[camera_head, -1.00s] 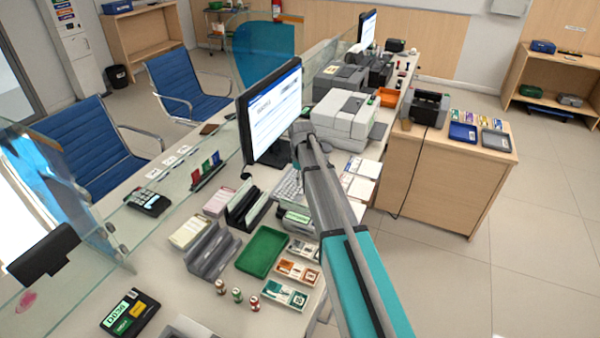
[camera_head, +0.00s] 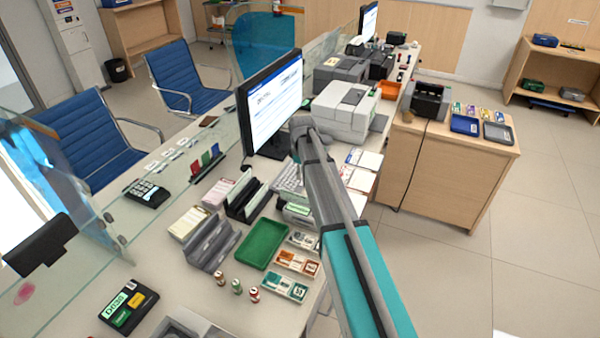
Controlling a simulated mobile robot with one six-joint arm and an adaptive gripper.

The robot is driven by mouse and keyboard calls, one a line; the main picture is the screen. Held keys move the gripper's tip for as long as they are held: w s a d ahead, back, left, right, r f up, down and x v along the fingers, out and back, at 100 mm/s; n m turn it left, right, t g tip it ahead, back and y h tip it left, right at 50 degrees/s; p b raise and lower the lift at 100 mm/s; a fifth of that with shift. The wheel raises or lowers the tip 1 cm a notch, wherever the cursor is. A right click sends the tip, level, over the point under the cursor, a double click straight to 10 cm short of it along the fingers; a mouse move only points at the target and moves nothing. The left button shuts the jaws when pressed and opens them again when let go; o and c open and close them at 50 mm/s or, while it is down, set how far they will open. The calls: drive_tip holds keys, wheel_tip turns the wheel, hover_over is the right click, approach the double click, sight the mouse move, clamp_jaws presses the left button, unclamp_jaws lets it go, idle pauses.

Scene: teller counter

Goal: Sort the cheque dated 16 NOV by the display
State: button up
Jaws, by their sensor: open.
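The display (camera_head: 270,108) is a black monitor on the counter with a lit white and blue page; its text is too small to read. White papers (camera_head: 362,180) lie in a row to the right of it, partly behind my arm. I cannot tell which paper, if any, is the cheque dated 16 NOV, as no date is legible. A dark upright sorter (camera_head: 247,198) and a grey slotted holder (camera_head: 211,243) stand on the near counter. My arm reaches up from the bottom right across the counter; my gripper does not show.
A green tray (camera_head: 262,243) lies on the counter, with banknote bundles (camera_head: 286,286) beside it and small coin rolls (camera_head: 237,286) in front. A white printer (camera_head: 345,110) stands behind the papers. A glass screen runs along the left. Open floor lies right.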

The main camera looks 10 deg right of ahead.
drive_tip(key=shift+f+b, duration=5.55)
drive_tip(key=shift+f, duration=0.25)
clamp_jaws()
drive_tip(key=shift+r, duration=0.1)
wheel_tip(320, 180, up, 11)
drive_tip(key=p, duration=1.1)
drive_tip(key=shift+r, duration=0.15)
drive_tip(key=shift+p, duration=0.3)
drive_tip(key=shift+s+a, duration=0.1)
